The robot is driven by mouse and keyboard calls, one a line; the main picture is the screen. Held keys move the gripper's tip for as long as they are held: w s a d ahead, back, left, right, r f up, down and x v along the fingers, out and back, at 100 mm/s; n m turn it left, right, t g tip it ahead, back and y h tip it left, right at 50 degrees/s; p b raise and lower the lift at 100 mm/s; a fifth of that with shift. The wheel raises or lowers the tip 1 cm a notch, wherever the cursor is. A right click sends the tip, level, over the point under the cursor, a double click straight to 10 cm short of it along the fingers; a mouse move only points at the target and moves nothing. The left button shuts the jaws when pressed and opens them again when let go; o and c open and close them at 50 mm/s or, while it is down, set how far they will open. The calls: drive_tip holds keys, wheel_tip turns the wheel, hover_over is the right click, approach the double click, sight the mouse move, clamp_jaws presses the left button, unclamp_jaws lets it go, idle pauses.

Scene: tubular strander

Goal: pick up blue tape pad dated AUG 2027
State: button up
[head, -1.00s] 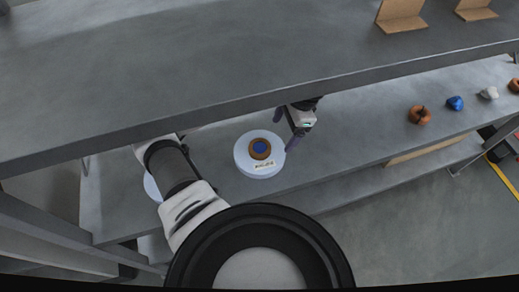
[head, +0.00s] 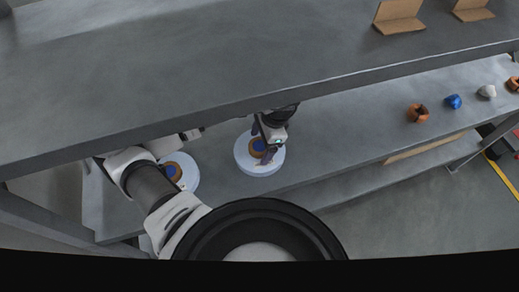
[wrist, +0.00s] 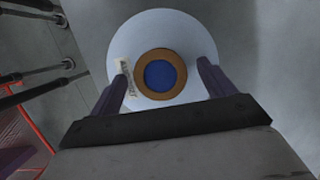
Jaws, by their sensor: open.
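A blue tape pad, a round white-blue disc with a brown ring and blue centre (head: 243,165), lies on the lower shelf under my gripper (head: 263,158). It also shows in the wrist view (wrist: 160,28), with a small pale label (wrist: 126,78) left of the ring; its print is too small to read. My gripper is open, its two fingers (wrist: 163,80) on either side of the brown ring and over the disc. I cannot tell whether they touch it. A second similar disc (head: 190,184) lies to the left, partly hidden by my arm.
The upper grey shelf (head: 200,70) overhangs the lower shelf (head: 330,130) close behind my gripper. Brown, blue and whitish small items (head: 453,102) stand at the right of the lower shelf. Cardboard brackets (head: 399,17) stand on the upper shelf. The shelf between is clear.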

drive_tip(key=shift+c, duration=0.2)
drive_tip(key=c, duration=1.2)
drive_tip(key=shift+r, duration=0.2)
